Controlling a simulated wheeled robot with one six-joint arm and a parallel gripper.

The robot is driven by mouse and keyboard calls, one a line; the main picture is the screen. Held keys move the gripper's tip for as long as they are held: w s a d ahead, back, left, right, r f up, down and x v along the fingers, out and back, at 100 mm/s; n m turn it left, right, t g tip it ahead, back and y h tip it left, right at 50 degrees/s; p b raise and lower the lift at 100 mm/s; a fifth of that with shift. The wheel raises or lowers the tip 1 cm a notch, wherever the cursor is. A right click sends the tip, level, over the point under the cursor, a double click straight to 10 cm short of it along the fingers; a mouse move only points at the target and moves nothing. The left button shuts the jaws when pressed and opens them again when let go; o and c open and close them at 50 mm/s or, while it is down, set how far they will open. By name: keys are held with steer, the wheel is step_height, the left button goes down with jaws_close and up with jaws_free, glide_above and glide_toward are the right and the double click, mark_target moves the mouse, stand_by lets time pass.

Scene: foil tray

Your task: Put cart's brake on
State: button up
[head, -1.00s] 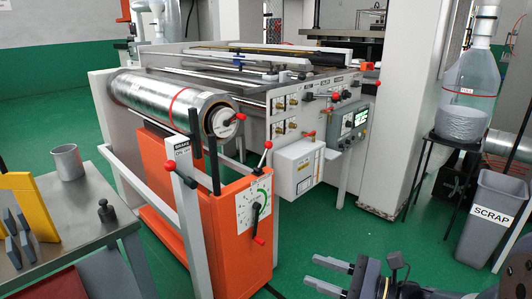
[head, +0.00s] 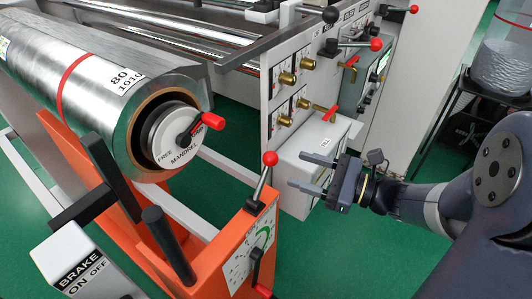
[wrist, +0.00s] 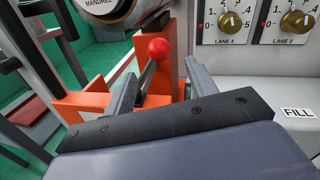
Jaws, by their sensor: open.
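The orange cart (head: 213,262) carries a foil roll (head: 60,88). Its pale post at lower left has a plate (head: 80,272) reading BRAKE, ON and OFF. The red knob seen beside that plate earlier is not in view now. A different red-knobbed lever (head: 262,180) stands on the orange cart's panel above a dial. My gripper (head: 304,171) is open and empty, right of this lever, in front of the white box. In the wrist view, the lever's red ball (wrist: 158,48) appears between the fingers, beyond them; contact is not evident.
The grey machine panel (head: 290,110) with brass knobs and red handles stands behind my gripper. A white box (head: 312,160) is close behind the fingers. The red-handled mandrel knob (head: 180,135) and black uprights (head: 168,245) lie left. Green floor shows between cart and machine.

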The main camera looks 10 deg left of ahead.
mark_target(263, 179)
steer(key=w+a+b, duration=0.1)
steer(key=w+a, duration=0.1)
steer(key=a, duration=0.8)
steer(key=shift+r, duration=0.2)
steer(key=shift+a, duration=0.1)
steer(key=shift+c, duration=0.4)
jaws_close()
